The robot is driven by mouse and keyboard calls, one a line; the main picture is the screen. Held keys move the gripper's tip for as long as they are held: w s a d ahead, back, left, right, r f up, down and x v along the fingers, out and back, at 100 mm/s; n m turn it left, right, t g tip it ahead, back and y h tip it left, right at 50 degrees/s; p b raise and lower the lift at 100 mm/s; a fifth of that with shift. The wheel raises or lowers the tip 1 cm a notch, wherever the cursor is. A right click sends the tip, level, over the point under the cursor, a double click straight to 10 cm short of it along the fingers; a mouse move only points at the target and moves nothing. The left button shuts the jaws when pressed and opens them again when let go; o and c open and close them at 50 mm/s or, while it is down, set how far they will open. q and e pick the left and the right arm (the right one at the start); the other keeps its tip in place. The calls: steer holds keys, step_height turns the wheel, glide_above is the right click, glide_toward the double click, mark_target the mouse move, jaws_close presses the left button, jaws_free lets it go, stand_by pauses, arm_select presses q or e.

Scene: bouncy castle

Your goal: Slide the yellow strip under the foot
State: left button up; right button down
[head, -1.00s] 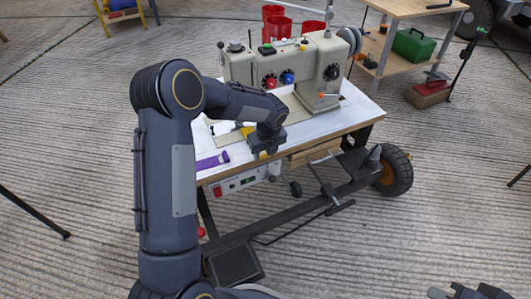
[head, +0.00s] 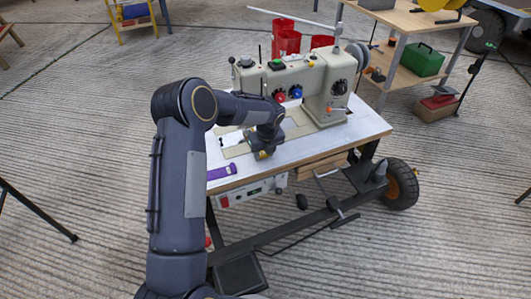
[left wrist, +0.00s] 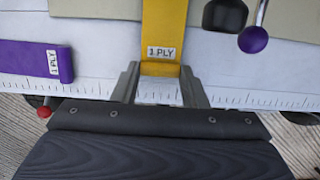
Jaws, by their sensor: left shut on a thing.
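In the head view my left gripper (head: 264,150) is low over the front of the table, before the sewing machine (head: 300,85). The strip's far end runs out of the top of the left wrist view. The foot is hidden behind my left arm in the head view. My right gripper is out of view.
A purple strip (left wrist: 38,62), also labelled "1 PLY", lies left of the yellow one. A black knob (left wrist: 225,15) and a purple-balled lever (left wrist: 253,39) stand close on the right. A ruler scale runs along the table's front edge.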

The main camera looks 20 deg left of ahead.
arm_select(q)
steer(key=shift+f, duration=0.1)
stand_by(0.7)
steer(key=o, duration=0.9)
steer(key=shift+c, duration=0.2)
steer(key=p+v, duration=0.3)
steer(key=v, duration=0.5)
